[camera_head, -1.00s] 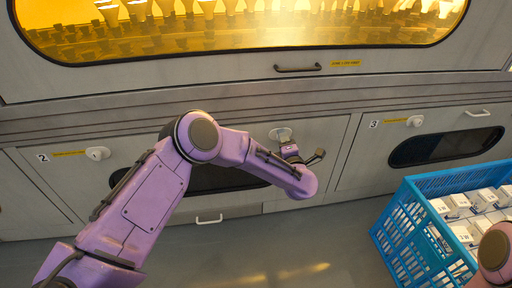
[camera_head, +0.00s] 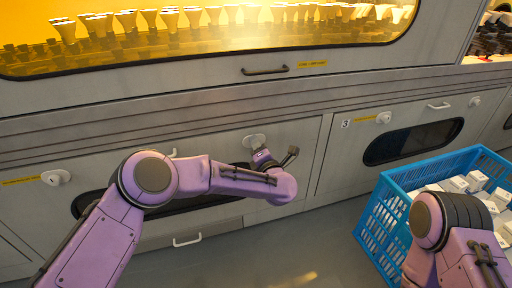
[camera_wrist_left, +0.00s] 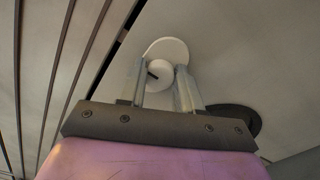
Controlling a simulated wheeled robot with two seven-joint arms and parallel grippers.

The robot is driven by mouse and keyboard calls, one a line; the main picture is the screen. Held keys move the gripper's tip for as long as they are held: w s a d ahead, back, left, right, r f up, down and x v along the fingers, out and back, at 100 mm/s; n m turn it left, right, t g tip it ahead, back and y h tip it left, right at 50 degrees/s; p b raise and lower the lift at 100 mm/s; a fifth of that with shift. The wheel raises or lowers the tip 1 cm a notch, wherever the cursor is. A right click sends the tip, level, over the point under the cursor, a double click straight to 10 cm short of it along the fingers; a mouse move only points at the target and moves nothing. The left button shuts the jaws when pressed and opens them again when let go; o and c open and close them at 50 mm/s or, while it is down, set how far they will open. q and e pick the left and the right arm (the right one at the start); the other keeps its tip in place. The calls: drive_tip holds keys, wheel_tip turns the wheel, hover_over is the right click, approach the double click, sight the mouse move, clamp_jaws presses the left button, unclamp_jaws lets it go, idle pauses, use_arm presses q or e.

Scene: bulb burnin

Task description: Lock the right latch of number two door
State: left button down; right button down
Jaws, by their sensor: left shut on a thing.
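The number two door (camera_head: 295,165) is a light grey panel with a dark window (camera_head: 90,205) in the lower cabinet, partly covered by my left arm. Its left latch (camera_head: 56,177) is a white knob at the upper left corner. Its right latch (camera_head: 254,141) is a white round plate and knob at the upper right, also seen in the left wrist view (camera_wrist_left: 167,50). My left gripper (camera_head: 262,156) is at this right latch, its two fingers shut on the knob. A dark mark shows on the knob's face. My right arm shows at the lower right; its gripper is outside the view.
A blue crate (camera_head: 372,222) with white boxes (camera_head: 455,185) stands on the floor at the right. The number three door (camera_head: 345,165) is right of door two. A dark handle (camera_head: 265,71) sits above, under the amber window. Floor in front of door two is clear.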

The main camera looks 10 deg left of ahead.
use_arm(q)
drive_tip(key=c, duration=0.8)
unclamp_jaws()
drive_tip(key=shift+o, duration=0.2)
drive_tip(key=p+v, duration=0.3)
drive_tip(key=v, duration=0.7)
drive_tip(key=shift+s, duration=0.25)
drive_tip(key=shift+d, duration=0.15)
